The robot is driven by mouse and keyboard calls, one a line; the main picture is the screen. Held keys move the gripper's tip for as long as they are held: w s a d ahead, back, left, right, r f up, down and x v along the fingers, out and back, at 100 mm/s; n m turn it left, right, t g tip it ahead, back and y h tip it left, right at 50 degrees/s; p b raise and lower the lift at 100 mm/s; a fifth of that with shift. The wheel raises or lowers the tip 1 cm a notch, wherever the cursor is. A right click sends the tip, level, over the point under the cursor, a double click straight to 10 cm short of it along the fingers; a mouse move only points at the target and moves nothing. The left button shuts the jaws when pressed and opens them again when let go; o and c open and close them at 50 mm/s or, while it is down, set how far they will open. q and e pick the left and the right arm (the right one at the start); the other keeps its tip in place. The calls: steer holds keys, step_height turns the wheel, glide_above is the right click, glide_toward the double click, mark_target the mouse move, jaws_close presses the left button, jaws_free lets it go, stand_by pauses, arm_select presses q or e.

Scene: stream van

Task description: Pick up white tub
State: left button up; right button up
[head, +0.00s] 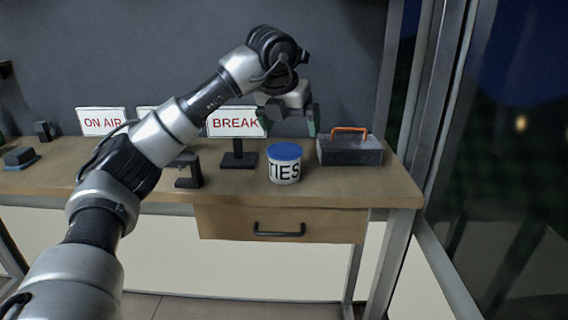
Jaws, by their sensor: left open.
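The white tub (284,172) stands upright on the wooden desk, right of the middle. It has a blue lid and dark letters reading "TIES" on its side. My left arm reaches in from the lower left, and my left gripper (293,127) points down above the tub. The gripper is open, its fingers apart and their tips a little above the lid in the picture. It appears not to touch the tub. My right gripper is not in view.
A dark box with an orange handle (350,148) stands right of the tub. A "BREAK" sign (234,123) on a black stand is close on the left. A black holder (187,172) and an "ON AIR" sign (101,121) stand farther left. The desk (345,187) is bare in front of the box.

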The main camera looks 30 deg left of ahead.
mark_target(284, 148)
arm_select(q)
steer(key=shift+s+a+r+n+y, duration=0.15)
steer(key=shift+a+n+y, duration=0.3)
steer(key=shift+a, duration=0.8)
steer(key=x, duration=0.4)
steer(key=shift+s, duration=0.1)
steer(key=x, duration=0.6)
steer(key=shift+s+r, duration=0.1)
steer(key=c, duration=0.9)
